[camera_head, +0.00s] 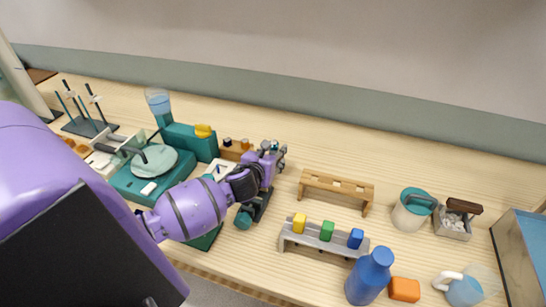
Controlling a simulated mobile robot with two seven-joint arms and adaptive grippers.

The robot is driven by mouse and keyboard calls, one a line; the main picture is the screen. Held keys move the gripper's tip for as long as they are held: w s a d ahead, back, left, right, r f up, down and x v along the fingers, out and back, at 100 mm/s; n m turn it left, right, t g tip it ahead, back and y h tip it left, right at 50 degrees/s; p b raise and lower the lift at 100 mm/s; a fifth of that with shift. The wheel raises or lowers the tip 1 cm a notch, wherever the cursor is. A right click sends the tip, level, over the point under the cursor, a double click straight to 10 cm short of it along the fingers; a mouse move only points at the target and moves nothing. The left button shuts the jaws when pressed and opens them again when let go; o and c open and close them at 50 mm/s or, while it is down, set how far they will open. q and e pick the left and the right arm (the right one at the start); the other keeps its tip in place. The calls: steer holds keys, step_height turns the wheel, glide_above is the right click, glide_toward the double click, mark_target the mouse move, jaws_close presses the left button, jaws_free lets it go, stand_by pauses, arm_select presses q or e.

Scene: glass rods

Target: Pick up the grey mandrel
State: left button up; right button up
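I cannot pick out a grey mandrel for certain. Thin upright rods, some blue and some dark, stand in a dark rack (90,127) at the far left. A small wooden holder (235,150) with dark-topped pieces stands just left of my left gripper (279,152). My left arm comes in from the left, and its gripper is over the middle of the table, between that holder and an empty-looking wooden rack. The fingers are small and seen from behind the wrist, so I cannot tell whether they are open or hold something. My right gripper is not in view.
A wooden rack (337,183) stands right of the gripper. A grey rack (323,243) holds yellow, green and blue blocks. A blue bottle (369,277), orange block (404,289), jug (463,290) and teal-topped pot (411,213) stand right. Teal equipment (190,140) fills the left.

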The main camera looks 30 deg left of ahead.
arm_select(q)
jaws_close()
stand_by(0.3)
steer(key=shift+r, duration=0.5)
steer(key=s+d+r, duration=0.7)
steer(key=d+r, duration=0.4)
steer(key=r, duration=0.1)
steer(key=shift+s+d, duration=0.25)
steer(key=shift+d, duration=0.1)
